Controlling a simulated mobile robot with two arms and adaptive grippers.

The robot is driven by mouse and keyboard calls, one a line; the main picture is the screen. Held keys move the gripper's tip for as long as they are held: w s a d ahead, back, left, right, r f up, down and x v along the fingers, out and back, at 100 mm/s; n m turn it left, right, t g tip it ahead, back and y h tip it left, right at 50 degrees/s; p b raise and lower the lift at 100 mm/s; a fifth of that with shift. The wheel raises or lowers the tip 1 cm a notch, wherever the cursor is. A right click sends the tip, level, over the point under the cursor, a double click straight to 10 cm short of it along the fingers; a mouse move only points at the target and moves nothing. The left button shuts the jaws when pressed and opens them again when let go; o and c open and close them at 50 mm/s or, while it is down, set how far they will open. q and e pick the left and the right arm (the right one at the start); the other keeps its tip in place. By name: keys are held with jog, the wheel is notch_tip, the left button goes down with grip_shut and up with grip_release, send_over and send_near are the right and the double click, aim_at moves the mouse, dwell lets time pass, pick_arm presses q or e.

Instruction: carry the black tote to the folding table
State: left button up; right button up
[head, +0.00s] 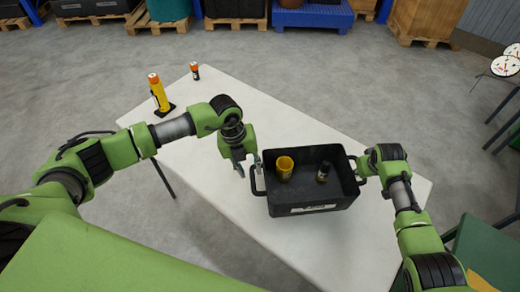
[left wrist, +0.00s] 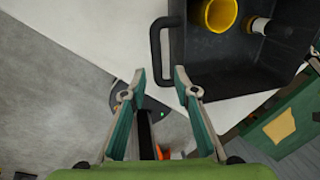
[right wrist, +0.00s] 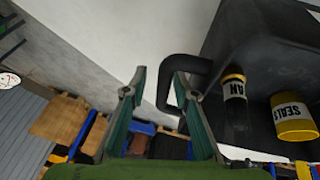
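The black tote (head: 318,208) sits on the white folding table (head: 215,115), toward its near right part. Inside it stand a yellow cup-like container (head: 285,168) and a small dark bottle (head: 324,171). My right gripper (right wrist: 157,82) is open at the tote's right handle (right wrist: 185,67). Part of this handle shows between its fingers, part behind the right finger. The container's label reads "SEALS".
A yellow cylinder (head: 159,93) on a black base and a small orange-topped bottle (head: 195,71) stand at the table's far left. Pallets with crates (head: 235,12) line the back. Round white dials (head: 505,66) are at right. The floor between is clear.

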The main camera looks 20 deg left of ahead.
jog(key=v, duration=1.1)
jog(key=shift+r, duration=0.3)
jog(key=shift+s, duration=0.15)
